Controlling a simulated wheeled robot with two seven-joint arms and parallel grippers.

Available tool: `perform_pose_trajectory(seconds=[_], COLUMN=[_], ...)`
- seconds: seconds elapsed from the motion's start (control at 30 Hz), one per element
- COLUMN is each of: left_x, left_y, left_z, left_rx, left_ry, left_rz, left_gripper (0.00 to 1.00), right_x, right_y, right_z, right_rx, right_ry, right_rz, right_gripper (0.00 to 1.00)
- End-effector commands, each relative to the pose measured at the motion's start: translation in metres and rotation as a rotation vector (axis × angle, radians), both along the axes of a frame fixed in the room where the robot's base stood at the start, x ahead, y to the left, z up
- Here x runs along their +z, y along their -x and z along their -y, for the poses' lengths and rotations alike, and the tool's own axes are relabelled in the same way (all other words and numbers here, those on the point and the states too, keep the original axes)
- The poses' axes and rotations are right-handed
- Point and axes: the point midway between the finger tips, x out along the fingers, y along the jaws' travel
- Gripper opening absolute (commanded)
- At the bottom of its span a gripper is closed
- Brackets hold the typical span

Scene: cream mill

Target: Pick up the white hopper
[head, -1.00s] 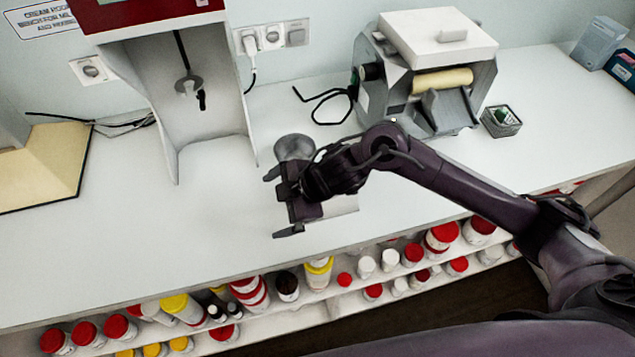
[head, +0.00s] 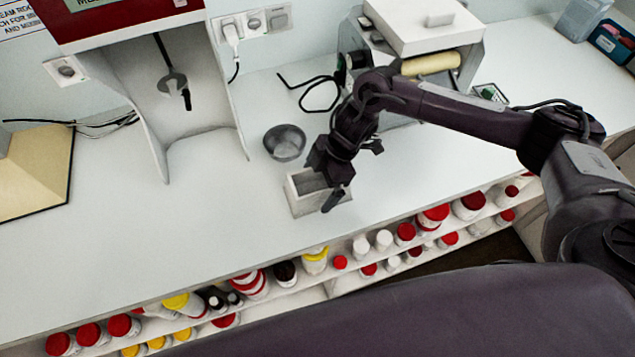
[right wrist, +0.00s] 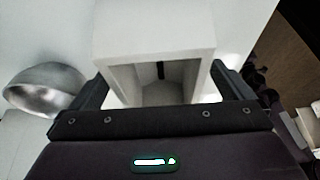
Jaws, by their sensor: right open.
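The white hopper (head: 305,205) is a small open box standing on the bench near its front edge. My right gripper (head: 327,183) is above its right side, pointing down, and hides part of it. In the right wrist view the hopper (right wrist: 150,38) lies between the two open fingers of the gripper (right wrist: 162,85), one finger on each side. I cannot tell whether either finger touches it. My left gripper is not in view.
A grey metal bowl (head: 284,142) stands just behind the hopper and shows left in the right wrist view (right wrist: 45,90). The mill (head: 420,30) is behind my right arm. A red-topped machine (head: 180,90) stands back left. Bottles (head: 315,260) fill shelves below the bench edge.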

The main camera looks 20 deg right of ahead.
Motion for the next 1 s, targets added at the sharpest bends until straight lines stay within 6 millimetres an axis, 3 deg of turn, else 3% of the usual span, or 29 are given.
perform_pose_trajectory(seconds=[0.33, 0.7, 1.0], left_x=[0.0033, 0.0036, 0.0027], left_y=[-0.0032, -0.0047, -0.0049], left_z=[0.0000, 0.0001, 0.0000], left_rx=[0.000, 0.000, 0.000], left_ry=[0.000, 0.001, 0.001], left_rz=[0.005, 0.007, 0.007], left_gripper=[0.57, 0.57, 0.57], right_x=[-0.0120, -0.0111, -0.0085], right_y=[-0.0002, -0.0005, -0.0007], right_z=[-0.0048, -0.0048, -0.0048], right_rx=[-0.001, 0.000, 0.001], right_ry=[-0.001, -0.001, -0.002], right_rz=[0.002, 0.003, 0.003], right_gripper=[1.00, 0.55, 0.54])
